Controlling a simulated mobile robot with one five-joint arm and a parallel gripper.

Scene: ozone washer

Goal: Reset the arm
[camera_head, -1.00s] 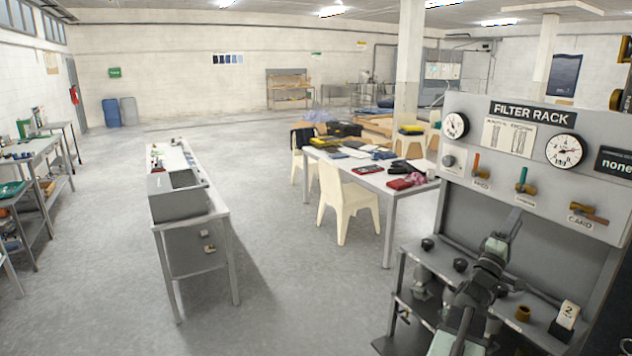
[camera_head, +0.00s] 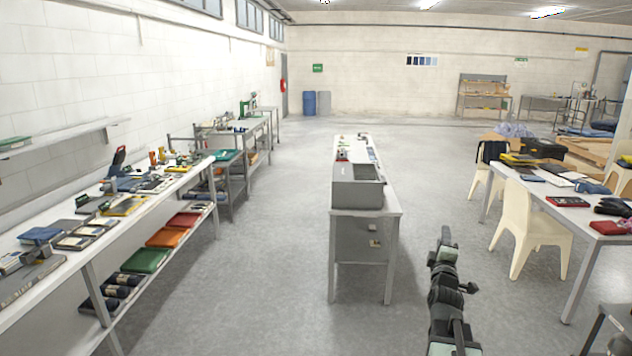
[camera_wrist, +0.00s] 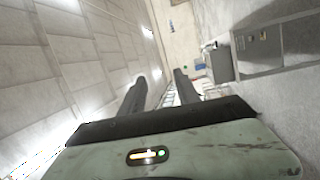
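My arm is held out in front of me in the head view, over the open floor right of the narrow table. My gripper (camera_head: 445,240) is at its far end, small and dark there. In the wrist view my gripper (camera_wrist: 160,82) shows two dark fingers apart, with only distant background between them. It holds nothing that I can see and touches nothing.
A narrow table (camera_head: 394,205) with a grey box (camera_head: 357,190) stands ahead. A long workbench (camera_head: 60,262) with tools lines the left wall. A cream chair (camera_head: 537,225) and a table (camera_head: 572,217) stand right. Grey floor between is clear.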

